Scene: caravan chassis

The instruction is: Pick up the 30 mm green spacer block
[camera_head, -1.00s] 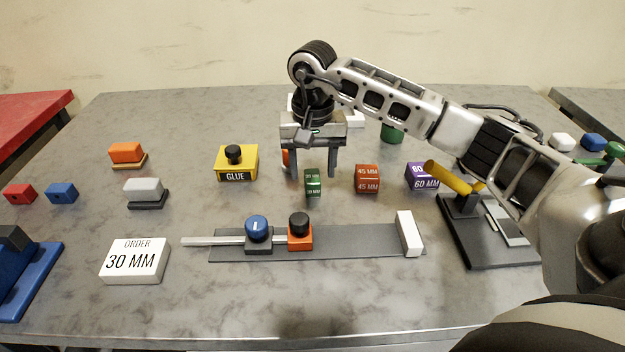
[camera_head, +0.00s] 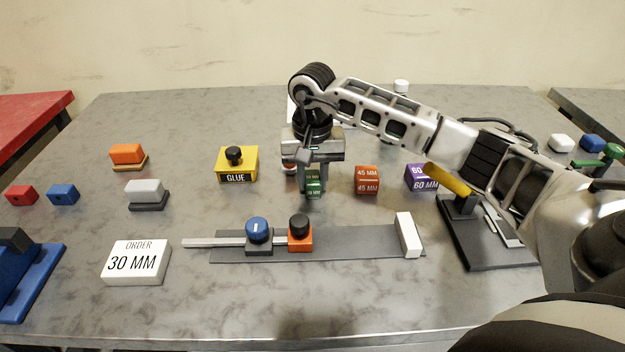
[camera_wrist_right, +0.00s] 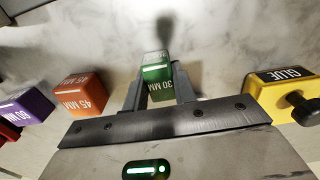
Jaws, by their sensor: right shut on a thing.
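The green 30 mm spacer block (camera_head: 314,183) stands on the table between the glue box and the orange 45 mm block. My right gripper (camera_head: 313,186) reaches down over it with a finger on each side, shut on it. In the right wrist view the green block (camera_wrist_right: 157,72) sits between the two fingertips (camera_wrist_right: 158,90), with its "30 MM" label partly showing. The block seems to be still at table height; I cannot tell whether it touches the table. My left gripper is not in view.
An orange 45 mm block (camera_head: 367,180) and a purple 60 mm block (camera_head: 421,177) stand to the right. A yellow glue box (camera_head: 237,165) stands to the left. A grey rail fixture (camera_head: 350,243) lies in front, with an order card (camera_head: 135,262) to its left.

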